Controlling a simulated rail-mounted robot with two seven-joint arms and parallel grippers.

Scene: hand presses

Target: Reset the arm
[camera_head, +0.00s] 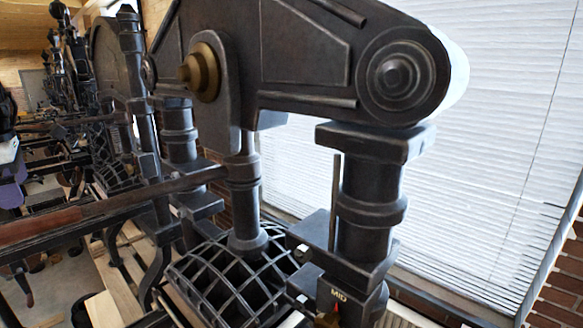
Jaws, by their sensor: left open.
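A large dark metal hand press (305,60) fills the middle and right. Its long lever arm (150,190) reaches from the central plunger (243,200) to the left and ends in a brown wooden handle (40,225), which runs off the left edge. The plunger stands over a curved metal lattice (225,283). A plate marked MID (338,295) with a small red pointer is at the lower front. My left gripper (10,153) shows only partly at the left edge, above the handle and apart from it in the picture; its fingers are hard to make out. My right gripper is not in view.
More dark presses (112,70) stand in a row behind, at the left. A window with white blinds (490,130) and a brick wall (562,290) close off the right side. Pale wooden beams (118,285) lie low at the left, with some open floor beside them.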

